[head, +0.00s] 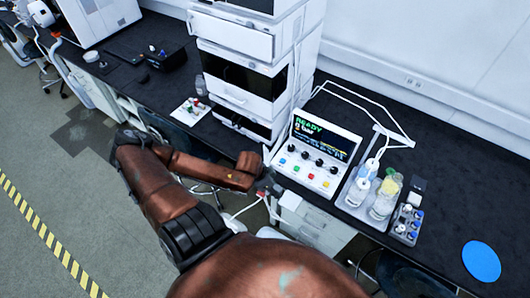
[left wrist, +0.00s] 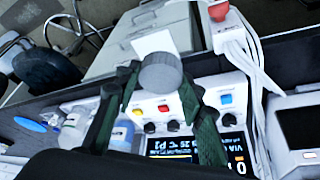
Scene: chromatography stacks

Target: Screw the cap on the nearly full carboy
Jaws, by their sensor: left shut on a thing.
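My left gripper (head: 264,187) is in front of the bench edge, just left of the control panel, small and partly hidden by my arm in the head view. In the left wrist view its two green fingers (left wrist: 160,88) are shut on a grey round ribbed cap (left wrist: 161,73). A flat white piece shows right behind the cap. A white rounded shape (head: 275,232), perhaps the carboy, shows below the bench edge, mostly hidden by my arm; its fill level cannot be seen. My right gripper is not in view.
A control panel (head: 318,152) with knobs and coloured buttons stands on the bench beside an instrument stack (head: 240,65). To its right are a tray of bottles (head: 352,208), a vial rack (head: 406,224) and a blue disc (head: 481,261). White tubing hangs near the bench edge.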

